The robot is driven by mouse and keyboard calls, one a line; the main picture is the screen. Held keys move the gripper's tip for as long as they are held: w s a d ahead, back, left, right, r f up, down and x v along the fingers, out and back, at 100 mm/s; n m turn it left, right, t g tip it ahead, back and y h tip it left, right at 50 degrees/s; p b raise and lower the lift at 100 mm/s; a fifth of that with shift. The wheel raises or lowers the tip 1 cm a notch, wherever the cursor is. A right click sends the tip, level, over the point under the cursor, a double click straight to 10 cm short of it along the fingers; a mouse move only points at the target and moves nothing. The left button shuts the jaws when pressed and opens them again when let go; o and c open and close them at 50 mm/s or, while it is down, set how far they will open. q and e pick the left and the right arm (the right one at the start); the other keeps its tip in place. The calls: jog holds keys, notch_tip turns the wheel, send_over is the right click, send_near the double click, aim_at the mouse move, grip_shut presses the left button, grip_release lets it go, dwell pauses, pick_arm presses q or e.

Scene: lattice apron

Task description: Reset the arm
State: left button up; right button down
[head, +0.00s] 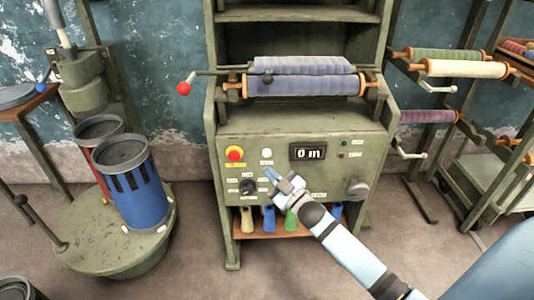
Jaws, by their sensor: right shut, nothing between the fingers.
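My right arm comes in from the lower right. Its gripper (271,174) is shut and empty, in front of the control panel (334,178) of the green machine. The fingertips show near the white button (266,153) and the black knob (247,187); I cannot tell whether they touch the panel. My left gripper is not in view.
The machine carries a blue-grey roll (305,86) and a display (307,152) reading "0 m". A red knobbed crank (184,88) sticks out left. A blue drum (133,185) stands on a round green base (110,235). Racks with rolls (462,68) stand right. Floor in front is clear.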

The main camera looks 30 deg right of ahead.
dwell(0.7)
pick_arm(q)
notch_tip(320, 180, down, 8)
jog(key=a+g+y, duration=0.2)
pick_arm(e)
jog(key=s+a+r+m+g+y, duration=0.3)
jog(key=s+a+m+g, duration=0.2)
jog(key=s+a, duration=1.65)
pick_arm(q)
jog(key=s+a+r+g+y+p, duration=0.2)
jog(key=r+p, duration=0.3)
jog(key=p, duration=1.2)
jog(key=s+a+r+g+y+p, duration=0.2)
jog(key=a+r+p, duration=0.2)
jog(key=p, duration=1.3)
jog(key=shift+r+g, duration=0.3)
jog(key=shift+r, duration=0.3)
pick_arm(e)
jog(key=s+d+r+g+h, duration=0.3)
jog(key=d+r+g+h, duration=0.1)
jog(key=r, duration=0.6)
jog(key=shift+s+d+r+g, duration=0.15)
jog(key=shift+s+d+g, duration=0.05)
jog(key=shift+d+g, duration=0.4)
